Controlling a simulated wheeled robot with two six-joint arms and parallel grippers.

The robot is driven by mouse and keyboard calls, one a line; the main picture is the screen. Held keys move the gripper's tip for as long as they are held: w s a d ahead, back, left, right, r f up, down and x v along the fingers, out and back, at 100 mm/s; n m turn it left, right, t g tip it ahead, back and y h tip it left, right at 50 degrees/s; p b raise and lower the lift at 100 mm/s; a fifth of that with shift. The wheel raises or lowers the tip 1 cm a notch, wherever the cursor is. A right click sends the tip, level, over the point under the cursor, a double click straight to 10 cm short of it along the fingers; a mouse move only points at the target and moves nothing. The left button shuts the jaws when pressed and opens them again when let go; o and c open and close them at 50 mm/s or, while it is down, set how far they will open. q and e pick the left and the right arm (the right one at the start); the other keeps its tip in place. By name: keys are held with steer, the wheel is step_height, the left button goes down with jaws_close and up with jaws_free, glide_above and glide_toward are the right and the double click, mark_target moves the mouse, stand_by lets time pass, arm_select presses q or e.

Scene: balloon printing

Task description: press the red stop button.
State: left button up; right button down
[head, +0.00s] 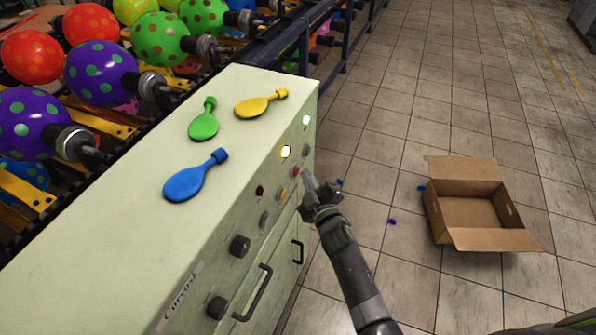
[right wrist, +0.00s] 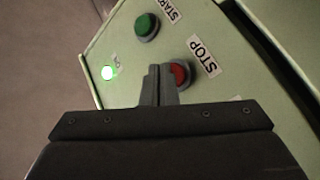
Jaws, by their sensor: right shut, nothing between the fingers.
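The red stop button (right wrist: 181,74) sits on the pale green panel beside the STOP label (right wrist: 204,55) in the right wrist view. In the head view it is a small reddish spot (head: 295,171) on the cabinet's side face. My right gripper (head: 308,178) is shut and empty, its fingertips close in front of that face. In the right wrist view its fingertips (right wrist: 158,72) overlap the left edge of the button and hide part of it. I cannot tell whether they touch it. My left gripper is not in view.
A green start button (right wrist: 147,26) and a lit green lamp (right wrist: 108,73) are near the stop button. Yellow, green and blue deflated balloons lie on the cabinet top (head: 120,235). Printed balloons fill the machine behind. An open cardboard box (head: 440,215) stands on the floor at right.

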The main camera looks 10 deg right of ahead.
steer(key=shift+w+a, duration=0.3)
steer(key=shift+a, duration=0.1)
stand_by(0.4)
steer(key=shift+s+d, duration=0.1)
steer(key=shift+s+d+p, duration=0.3)
steer(key=shift+s+d, duration=0.15)
steer(key=shift+d, duration=0.25)
steer(key=s+d+p, duration=0.2)
steer(key=s+d, duration=0.1)
steer(key=d, duration=0.2)
steer(key=shift+s, duration=0.2)
stand_by(0.7)
